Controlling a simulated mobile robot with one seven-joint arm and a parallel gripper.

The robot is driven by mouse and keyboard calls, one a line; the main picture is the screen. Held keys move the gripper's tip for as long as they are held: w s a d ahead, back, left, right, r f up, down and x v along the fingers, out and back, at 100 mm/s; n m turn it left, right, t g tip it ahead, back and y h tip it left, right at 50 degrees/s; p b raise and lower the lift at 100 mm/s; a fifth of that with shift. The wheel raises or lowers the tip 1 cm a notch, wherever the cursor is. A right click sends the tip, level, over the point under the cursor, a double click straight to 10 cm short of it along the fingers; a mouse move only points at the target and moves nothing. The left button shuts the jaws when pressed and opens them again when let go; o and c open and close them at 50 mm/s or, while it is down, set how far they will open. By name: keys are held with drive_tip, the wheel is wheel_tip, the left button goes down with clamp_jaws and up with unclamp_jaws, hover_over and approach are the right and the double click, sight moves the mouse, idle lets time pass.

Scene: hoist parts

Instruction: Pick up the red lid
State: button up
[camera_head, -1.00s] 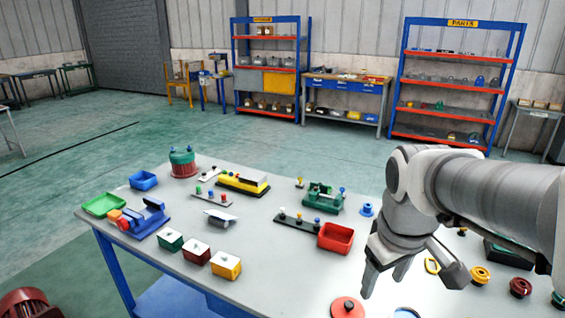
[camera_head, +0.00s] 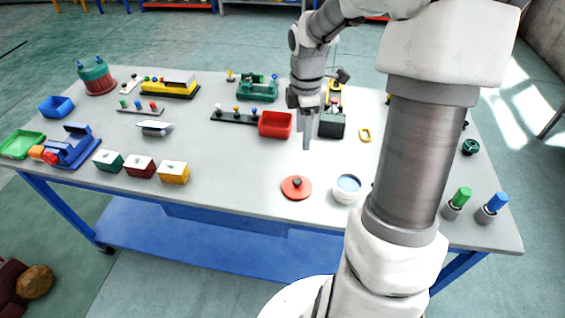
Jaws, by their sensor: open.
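The red lid (camera_head: 296,188) is a flat red disc with a dark knob in its middle. It lies on the grey table near the front edge, left of a white pot with a blue top (camera_head: 347,188). My gripper (camera_head: 307,138) is open and empty, with its fingers pointing down. In the picture it is above and slightly right of the lid, next to the red bin, and apart from the lid. One finger shows clearly; the rest of the gripper is partly hidden by its own wrist.
The red bin (camera_head: 275,124) stands just left of my gripper. Yellow, dark red and green boxes (camera_head: 140,166) stand to the left. A green and a blue peg (camera_head: 492,207) stand at the right front corner. The table (camera_head: 235,195) is bare left of the lid.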

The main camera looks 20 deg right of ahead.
drive_tip(key=b, duration=0.1)
hover_over(297, 181)
drive_tip(key=f, duration=1.2)
drive_tip(key=shift+d+f, duration=0.1)
drive_tip(key=shift+d, duration=0.25)
drive_tip(key=shift+a+f, duration=0.15)
drive_tip(key=shift+f, duration=1.2)
drive_tip(key=shift+a+f, duration=0.15)
drive_tip(key=shift+f, duration=1.15)
clamp_jaws()
